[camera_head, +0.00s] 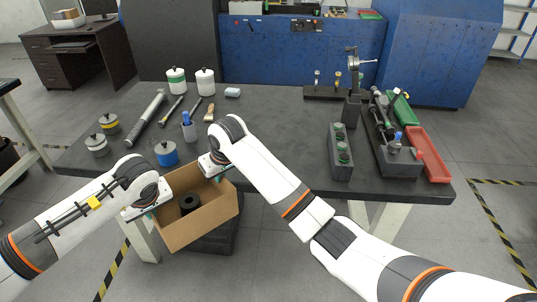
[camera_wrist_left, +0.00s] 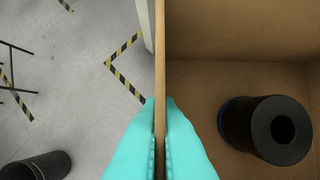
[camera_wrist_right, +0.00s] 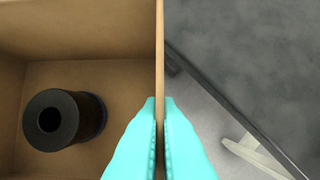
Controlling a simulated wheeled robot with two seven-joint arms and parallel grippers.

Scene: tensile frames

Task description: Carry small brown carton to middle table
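The small brown carton (camera_head: 207,222) is open at the top and hangs between my two arms at the table's front edge, slightly tilted. A black cylinder with a hole (camera_head: 189,203) lies inside; it also shows in the left wrist view (camera_wrist_left: 281,129) and the right wrist view (camera_wrist_right: 51,118). My left gripper (camera_wrist_left: 160,112) is shut on the carton's left wall. My right gripper (camera_wrist_right: 160,112) is shut on the opposite wall. The dark grey table (camera_head: 270,150) is behind the carton.
A grey block with green-marked holes (camera_head: 341,152) and a red tray (camera_head: 430,155) are at right. A dark box-like thing (camera_head: 214,240) is below the carton.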

